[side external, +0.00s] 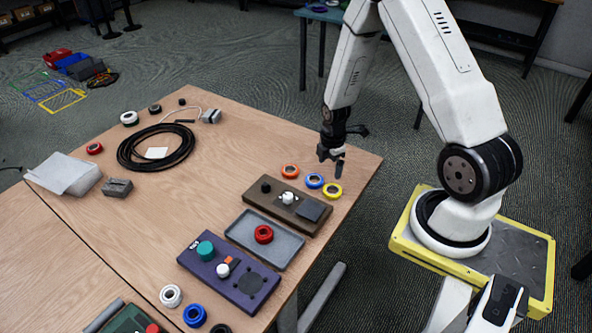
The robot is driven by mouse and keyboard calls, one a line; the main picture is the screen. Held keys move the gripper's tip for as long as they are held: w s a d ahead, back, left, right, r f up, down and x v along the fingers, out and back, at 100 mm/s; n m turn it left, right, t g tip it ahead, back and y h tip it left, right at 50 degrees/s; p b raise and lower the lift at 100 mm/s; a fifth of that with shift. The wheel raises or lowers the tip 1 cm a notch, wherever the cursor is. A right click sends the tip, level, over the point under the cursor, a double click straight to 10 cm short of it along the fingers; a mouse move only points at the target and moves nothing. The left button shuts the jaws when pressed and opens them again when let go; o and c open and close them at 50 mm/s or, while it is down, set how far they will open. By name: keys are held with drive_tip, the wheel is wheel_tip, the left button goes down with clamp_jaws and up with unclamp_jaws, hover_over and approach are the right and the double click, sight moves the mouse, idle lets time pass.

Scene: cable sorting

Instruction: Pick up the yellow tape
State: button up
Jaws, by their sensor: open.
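The yellow tape (332,190) is a small ring lying flat on the wooden table near its right edge. It is the rightmost of a row of three rolls, beside a blue tape (314,181) and an orange tape (290,170). My gripper (331,163) is open and points down, above and behind the row. It appears raised over the table and apart from the yellow tape. Nothing shows between its fingers. No part of the yellow tape looks hidden.
A brown box with knobs (264,207) stands just in front of the tapes. A grey tray (240,232) with a red tape (264,234) and a purple panel (203,262) lie nearer. A black cable coil (128,152) lies left. The table between coil and gripper is clear.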

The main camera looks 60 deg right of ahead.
sight(334, 193)
drive_tip(key=shift+s+d+f+n, duration=0.25)
drive_tip(key=shift+d+f+n, duration=0.1)
drive_tip(key=shift+d+f, duration=0.25)
drive_tip(key=shift+s+d+f+n, duration=0.2)
drive_tip(key=shift+d+f+n, duration=0.15)
drive_tip(key=shift+f, duration=0.3)
drive_tip(key=shift+f, duration=0.1)
drive_tip(key=shift+f, duration=1.2)
drive_tip(key=shift+s+f, duration=0.2)
drive_tip(key=shift+f, duration=2.4)
drive_tip(key=c, duration=1)
drive_tip(key=shift+d+r, duration=0.1)
drive_tip(key=shift+r, duration=0.05)
